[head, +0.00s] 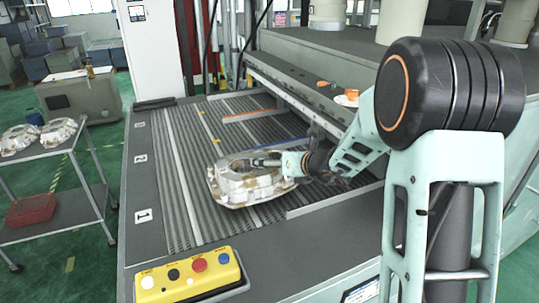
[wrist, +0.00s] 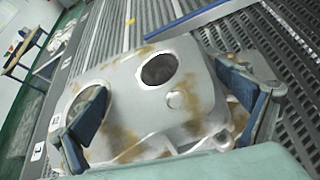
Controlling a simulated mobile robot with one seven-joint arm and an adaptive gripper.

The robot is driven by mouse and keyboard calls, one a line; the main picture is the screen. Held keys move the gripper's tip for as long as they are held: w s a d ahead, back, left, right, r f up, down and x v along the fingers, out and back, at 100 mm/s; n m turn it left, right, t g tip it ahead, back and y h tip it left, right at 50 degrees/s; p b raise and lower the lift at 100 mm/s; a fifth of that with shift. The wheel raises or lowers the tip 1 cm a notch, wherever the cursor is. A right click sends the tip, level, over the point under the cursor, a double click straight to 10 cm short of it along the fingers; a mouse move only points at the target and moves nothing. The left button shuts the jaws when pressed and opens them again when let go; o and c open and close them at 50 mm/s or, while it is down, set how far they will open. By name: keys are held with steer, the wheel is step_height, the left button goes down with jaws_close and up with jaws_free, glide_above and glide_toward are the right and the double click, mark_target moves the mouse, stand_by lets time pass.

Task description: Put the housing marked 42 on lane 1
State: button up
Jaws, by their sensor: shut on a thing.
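A pale cast housing (head: 243,187) with brown stains is over the near part of the ribbed roller bed (head: 185,215), level with the space between the lane 1 label (head: 143,215) and lane 2 label (head: 140,158). My gripper (head: 268,162) reaches it from the right and is shut on it. In the wrist view the housing (wrist: 190,107) shows two round openings, with my gripper's fingers (wrist: 165,105) at both sides, one at the large left opening.
A grey trolley at left carries more castings (head: 58,132) and a red crate (head: 30,210) below. A yellow button box (head: 190,278) sits at the bed's front edge. Low guide bars (head: 250,115) cross the bed; the press stands behind. The bed left of the housing is clear.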

steer(key=shift+a+f, duration=0.15)
steer(key=shift+f, duration=0.8)
steer(key=o, duration=1.8)
steer(key=shift+s+f, duration=0.1)
steer(key=shift+f, duration=0.25)
steer(key=shift+r, duration=0.1)
steer(key=shift+s+d+r, duration=0.1)
steer(key=shift+d+r, duration=0.1)
steer(key=shift+d, duration=0.05)
steer(key=v, duration=1.1)
steer(key=shift+s+d+b, duration=0.15)
steer(key=shift+s+b, duration=0.05)
steer(key=shift+b, duration=0.1)
